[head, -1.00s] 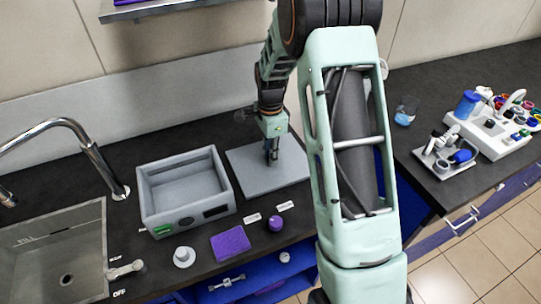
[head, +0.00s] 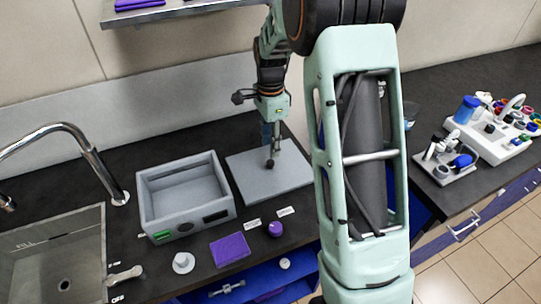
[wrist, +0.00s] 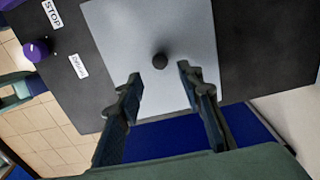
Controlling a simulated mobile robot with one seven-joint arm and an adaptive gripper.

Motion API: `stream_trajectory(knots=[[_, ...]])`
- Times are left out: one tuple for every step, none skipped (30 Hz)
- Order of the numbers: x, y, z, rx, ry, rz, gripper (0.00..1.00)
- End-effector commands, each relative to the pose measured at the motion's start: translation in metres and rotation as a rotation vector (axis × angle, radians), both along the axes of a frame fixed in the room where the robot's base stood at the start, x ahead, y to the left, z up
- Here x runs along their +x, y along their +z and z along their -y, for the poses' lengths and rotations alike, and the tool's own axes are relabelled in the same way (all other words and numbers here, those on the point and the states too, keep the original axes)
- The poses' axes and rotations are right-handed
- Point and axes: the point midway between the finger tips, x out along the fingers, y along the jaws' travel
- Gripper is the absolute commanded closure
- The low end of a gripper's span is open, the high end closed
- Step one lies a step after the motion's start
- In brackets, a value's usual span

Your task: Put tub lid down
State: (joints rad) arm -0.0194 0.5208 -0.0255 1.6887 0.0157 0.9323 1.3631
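The tub lid (head: 295,170) is a flat grey plate with a small dark knob (head: 270,165). It lies flat on the black counter, right of the grey open tub (head: 160,217). In the wrist view the lid (wrist: 120,30) and its round knob (wrist: 160,61) show plainly. My gripper (head: 271,143) is just above the knob. In the wrist view its two fingers (wrist: 159,80) are spread apart with nothing between them, and the knob stands clear of them.
A purple mat (head: 230,249), a white knobbed piece (head: 183,262) and a purple knob (head: 275,229) are in front of the tub and lid. The sink (head: 55,255) with its tap is at left. Racks with coloured caps (head: 495,135) stand at right.

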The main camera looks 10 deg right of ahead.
Motion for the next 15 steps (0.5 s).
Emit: stream_trajectory(knots=[[0.001,0.011,0.0,0.0,0.0,0.004,0.66],[0.001,0.017,0.0,0.0,0.0,0.004,0.66],[0.001,0.024,0.0,0.0,0.001,0.004,0.66],[0.001,0.028,0.0,0.0,0.001,0.003,0.66],[0.001,0.032,0.0,0.0,0.001,0.003,0.66],[0.0,0.037,0.0,0.0,0.001,0.001,0.66],[0.0,0.04,0.0,0.0,0.001,0.001,0.66],[0.0,0.042,0.0,0.0,0.001,0.002,0.66],[0.0,0.045,0.0,0.0,0.001,0.001,0.66],[0.0,0.046,0.0,0.0,0.001,0.001,0.66],[0.0,0.047,0.0,0.0,0.001,0.0,0.66],[0.0,0.048,0.0,0.0,0.001,0.0,0.66],[0.0,0.049,0.0,0.0,0.001,0.0,0.66],[0.0,0.049,0.0,0.0,0.001,0.0,0.66],[0.0,0.049,0.0,0.0,0.001,-0.001,0.66]])
